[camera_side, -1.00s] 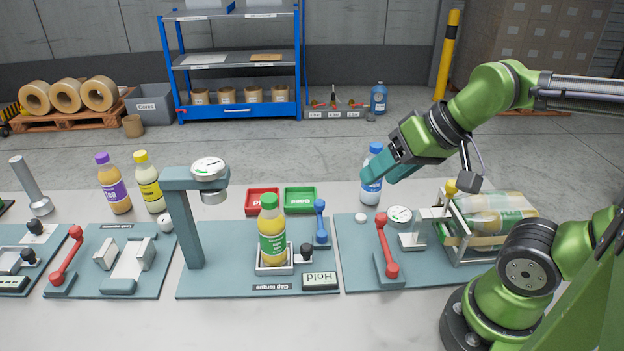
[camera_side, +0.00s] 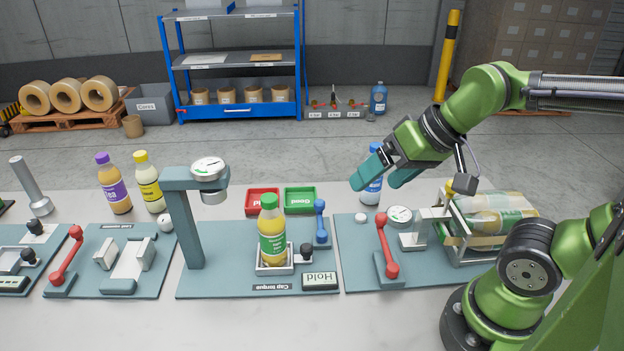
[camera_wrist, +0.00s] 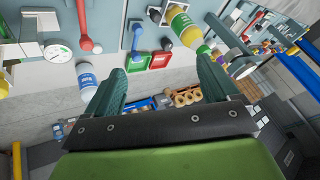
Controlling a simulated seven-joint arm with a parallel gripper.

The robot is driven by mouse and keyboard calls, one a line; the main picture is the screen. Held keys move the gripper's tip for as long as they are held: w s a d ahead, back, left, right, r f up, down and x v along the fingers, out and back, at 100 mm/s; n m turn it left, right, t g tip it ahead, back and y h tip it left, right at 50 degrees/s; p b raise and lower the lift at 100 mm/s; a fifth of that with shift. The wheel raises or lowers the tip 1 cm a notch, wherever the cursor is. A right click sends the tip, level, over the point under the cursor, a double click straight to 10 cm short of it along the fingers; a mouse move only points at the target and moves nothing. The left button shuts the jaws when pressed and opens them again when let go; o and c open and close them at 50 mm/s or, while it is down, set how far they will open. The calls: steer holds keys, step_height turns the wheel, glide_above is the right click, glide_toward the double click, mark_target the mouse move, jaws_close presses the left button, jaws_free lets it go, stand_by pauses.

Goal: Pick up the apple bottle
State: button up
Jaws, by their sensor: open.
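The bottle with a green cap and green label over yellow juice, which I take as the apple bottle (camera_side: 271,232), stands upright in the holder (camera_side: 274,269) of the cap torque station. Its label text is too small to read surely. It also shows in the wrist view (camera_wrist: 186,28), at the upper middle. My gripper (camera_side: 379,181) is open and empty, raised to the right of and above that bottle, apart from it. In the wrist view my gripper (camera_wrist: 160,72) shows both teal fingers spread with nothing between them.
A blue-capped bottle (camera_side: 371,188) stands behind my fingers. The cap torque column (camera_side: 184,225) rises left of the apple bottle. A blue lever (camera_side: 321,222) and black knob (camera_side: 306,251) are close on its right. Red (camera_side: 262,203) and green (camera_side: 300,201) trays lie behind.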

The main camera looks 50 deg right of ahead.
mark_target(268, 200)
steer(key=shift+w+a+r+n+g+h, duration=0.75)
steer(key=shift+w+a+n+g, duration=1.35)
steer(key=shift+w, duration=2.2)
steer(key=shift+w+a+r+n+g+h, duration=0.35)
steer(key=shift+w+a+r+n+g, duration=0.95)
steer(key=shift+w+a, duration=2.3)
steer(key=f, duration=0.4)
steer(key=w+d+f, duration=0.1)
steer(key=f, duration=0.6)
steer(key=shift+w+d+f, duration=0.15)
steer(key=shift+d+f, duration=0.1)
steer(key=shift+f, duration=0.05)
steer(key=shift+w+d+f, duration=0.15)
steer(key=shift+f, duration=1.2)
steer(key=shift+w+d+f, duration=0.1)
steer(key=shift+d+f, duration=0.05)
steer(key=shift+f, duration=1.2)
steer(key=shift+c, duration=0.2)
jaws_close()
